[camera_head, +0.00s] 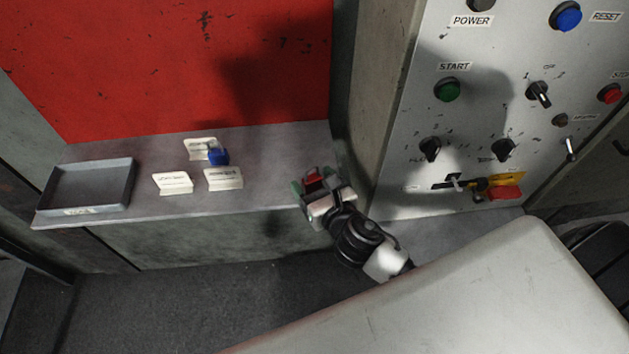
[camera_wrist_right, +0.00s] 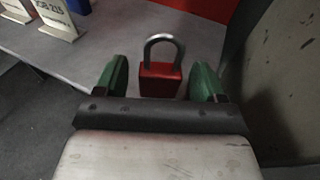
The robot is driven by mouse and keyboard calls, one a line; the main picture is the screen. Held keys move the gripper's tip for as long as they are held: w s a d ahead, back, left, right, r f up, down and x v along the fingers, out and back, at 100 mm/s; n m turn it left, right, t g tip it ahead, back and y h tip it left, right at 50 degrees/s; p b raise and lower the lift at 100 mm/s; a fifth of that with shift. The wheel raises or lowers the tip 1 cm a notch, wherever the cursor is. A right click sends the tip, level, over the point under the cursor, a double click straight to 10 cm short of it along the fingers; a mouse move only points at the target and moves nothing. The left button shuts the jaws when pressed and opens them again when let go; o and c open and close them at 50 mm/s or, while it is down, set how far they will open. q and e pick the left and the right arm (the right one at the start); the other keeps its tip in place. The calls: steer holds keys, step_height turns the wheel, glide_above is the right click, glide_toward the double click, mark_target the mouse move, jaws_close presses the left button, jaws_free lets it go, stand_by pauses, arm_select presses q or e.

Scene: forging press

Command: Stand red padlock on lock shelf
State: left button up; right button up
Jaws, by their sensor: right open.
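The red padlock (camera_wrist_right: 160,82) stands upright on the grey shelf (camera_head: 275,165), its silver shackle up, in the wrist view. My right gripper (camera_head: 322,190) is at the shelf's right end. Its two green-padded fingers are open, one on each side of the padlock, with a visible gap at both sides. In the head view the padlock (camera_head: 312,175) shows only as a small red patch, partly hidden by the gripper. My left gripper is not in view.
On the shelf are a blue block-like thing (camera_head: 217,156), several white label cards (camera_head: 173,183) and a grey tray (camera_head: 90,187) at the left. A control panel (camera_head: 480,120) rises to the right. The shelf between cards and gripper is clear.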

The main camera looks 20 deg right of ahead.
steer(key=shift+r, duration=0.15)
steer(key=shift+s, duration=0.3)
steer(key=s+d+r+b, duration=0.1)
steer(key=s+b, duration=0.1)
steer(key=s, duration=0.9)
steer(key=shift+d+r+b, duration=0.2)
steer(key=shift+r+b, duration=0.1)
steer(key=shift+r, duration=0.1)
steer(key=shift+s, duration=0.1)
